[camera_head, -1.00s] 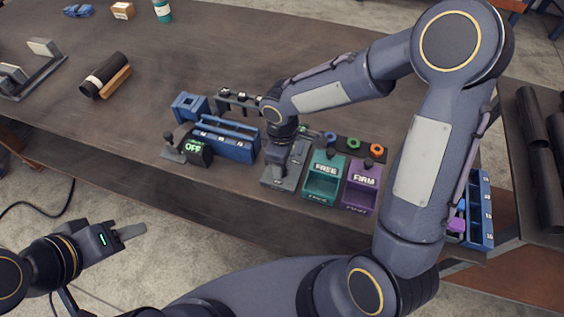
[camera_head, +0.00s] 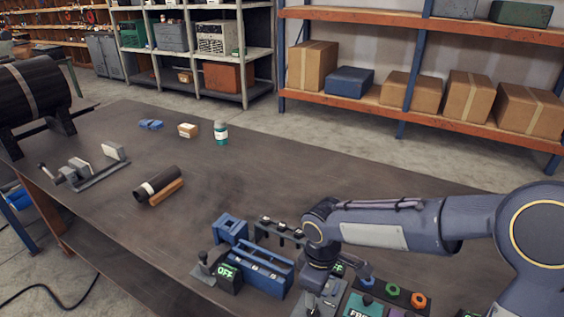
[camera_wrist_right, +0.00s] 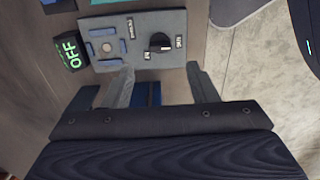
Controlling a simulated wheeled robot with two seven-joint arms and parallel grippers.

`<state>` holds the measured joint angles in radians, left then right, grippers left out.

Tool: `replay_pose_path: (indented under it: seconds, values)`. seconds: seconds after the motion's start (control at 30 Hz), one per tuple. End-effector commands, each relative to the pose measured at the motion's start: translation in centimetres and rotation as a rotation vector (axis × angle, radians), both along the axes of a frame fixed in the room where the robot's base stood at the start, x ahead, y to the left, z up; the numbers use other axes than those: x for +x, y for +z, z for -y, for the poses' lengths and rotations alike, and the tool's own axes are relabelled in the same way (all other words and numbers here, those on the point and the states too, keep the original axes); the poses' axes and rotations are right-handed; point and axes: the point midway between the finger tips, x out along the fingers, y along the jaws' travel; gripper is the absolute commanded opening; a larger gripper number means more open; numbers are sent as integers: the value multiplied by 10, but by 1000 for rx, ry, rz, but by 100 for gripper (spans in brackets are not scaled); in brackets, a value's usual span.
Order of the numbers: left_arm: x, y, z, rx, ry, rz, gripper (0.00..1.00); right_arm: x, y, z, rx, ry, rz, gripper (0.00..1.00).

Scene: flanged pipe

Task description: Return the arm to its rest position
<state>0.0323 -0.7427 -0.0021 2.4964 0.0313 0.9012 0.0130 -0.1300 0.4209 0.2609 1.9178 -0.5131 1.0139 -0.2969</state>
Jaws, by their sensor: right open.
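My right arm (camera_head: 385,230) comes in from the right in the head view and bends down over the front of the workbench. A grey plate (camera_wrist_right: 110,20) with a black knob (camera_wrist_right: 160,42) lies just beyond the fingertips; I see no contact. My left gripper is outside the head view. A dark part with a cyan light (camera_wrist_right: 308,46), seemingly my left gripper's body, shows at the right wrist view's edge, its fingers not visible.
A box reading OFF (camera_head: 226,275) and a blue holder (camera_head: 262,272) stand left of my right wrist. A black pipe piece (camera_head: 158,186) lies farther back. The bench (camera_head: 330,180) behind my wrist is clear.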

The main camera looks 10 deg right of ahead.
Motion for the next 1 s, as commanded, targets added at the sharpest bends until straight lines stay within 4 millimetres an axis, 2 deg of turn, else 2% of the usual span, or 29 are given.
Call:
replay_pose_path:
  seconds: [0.17,0.3,0.5,0.7,0.83,1.0]
  values:
    - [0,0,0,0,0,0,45,-14,21,22,28,-119,35,53]
    - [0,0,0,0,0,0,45,-49,51,55,105,-351,91,53]
    - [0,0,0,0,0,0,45,-109,77,84,283,-720,172,53]
    - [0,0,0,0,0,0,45,-152,84,88,476,-992,230,53]
    - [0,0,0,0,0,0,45,-164,84,86,553,-1078,247,53]
    - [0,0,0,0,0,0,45,-167,83,85,581,-1107,252,53]
